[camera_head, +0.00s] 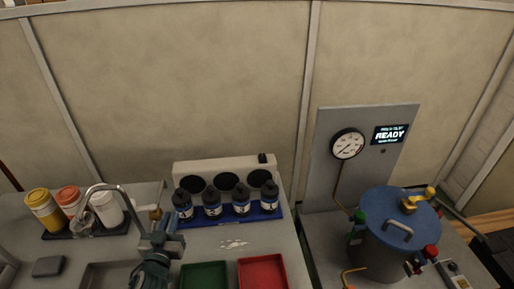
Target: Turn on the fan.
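The fan unit is a long pale box (228,166) with three dark round openings, standing against the back wall behind a row of bottles. A small black knob or switch (262,158) sits on its top at the right end. My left gripper (163,232) is at the bottom, left of centre, in front and to the left of the fan unit and apart from it. Its fingers are small and seen from behind, so whether they are open is unclear. My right gripper does not show.
Several dark bottles (212,203) stand in a blue rack (262,215) before the fan unit. Green (205,276) and red (263,272) trays lie nearer. A curved tap (122,191) and lidded jars (44,209) are left. A blue-lidded cylinder (376,215) and gauge panel (325,165) stand right.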

